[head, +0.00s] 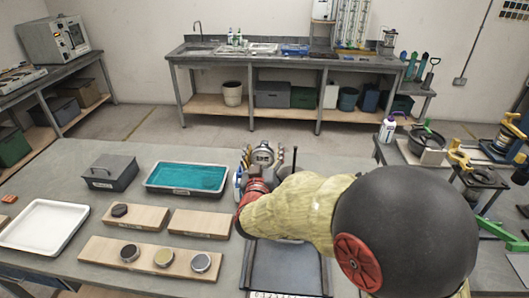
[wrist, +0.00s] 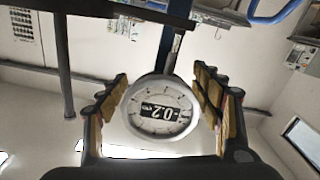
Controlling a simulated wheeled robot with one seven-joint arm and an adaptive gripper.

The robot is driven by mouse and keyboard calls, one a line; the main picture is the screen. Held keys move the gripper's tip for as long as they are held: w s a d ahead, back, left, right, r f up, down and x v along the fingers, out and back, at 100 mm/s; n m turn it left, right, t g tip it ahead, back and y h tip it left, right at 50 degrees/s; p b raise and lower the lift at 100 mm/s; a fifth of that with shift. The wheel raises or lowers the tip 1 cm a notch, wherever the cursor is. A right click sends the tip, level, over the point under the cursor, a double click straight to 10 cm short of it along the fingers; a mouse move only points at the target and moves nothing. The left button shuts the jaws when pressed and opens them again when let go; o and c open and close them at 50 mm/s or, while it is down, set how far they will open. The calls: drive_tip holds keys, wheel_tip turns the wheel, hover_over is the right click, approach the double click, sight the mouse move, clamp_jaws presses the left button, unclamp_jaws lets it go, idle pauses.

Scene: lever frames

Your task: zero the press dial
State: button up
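The press dial (head: 263,157) is a round gauge with a white face and pale rim, at the back edge of the near table in the head view. In the wrist view the dial (wrist: 160,108) faces the camera; its dark window seems to read -0.2, with the picture tilted. My gripper (wrist: 162,105) is open, with one yellow-padded finger on each side of the dial. Gaps seem to show between the pads and the rim; contact cannot be told. In the head view my gripper (head: 262,160) is partly hidden by my arm.
A dark upright post (wrist: 63,60) and a blue bar (wrist: 178,30) are near the dial. On the table stand a teal-filled tray (head: 187,177), a grey lidded box (head: 110,172), wooden boards (head: 200,223) and a white tray (head: 43,225). A dark plate (head: 285,268) lies below my arm.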

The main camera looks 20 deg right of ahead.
drive_tip(key=c, duration=1)
drive_tip(key=shift+c, duration=0.3)
drive_tip(key=shift+n+p, duration=0.8)
drive_tip(key=shift+p, duration=0.15)
drive_tip(key=o, duration=1.3)
drive_tip(key=shift+s, duration=0.1)
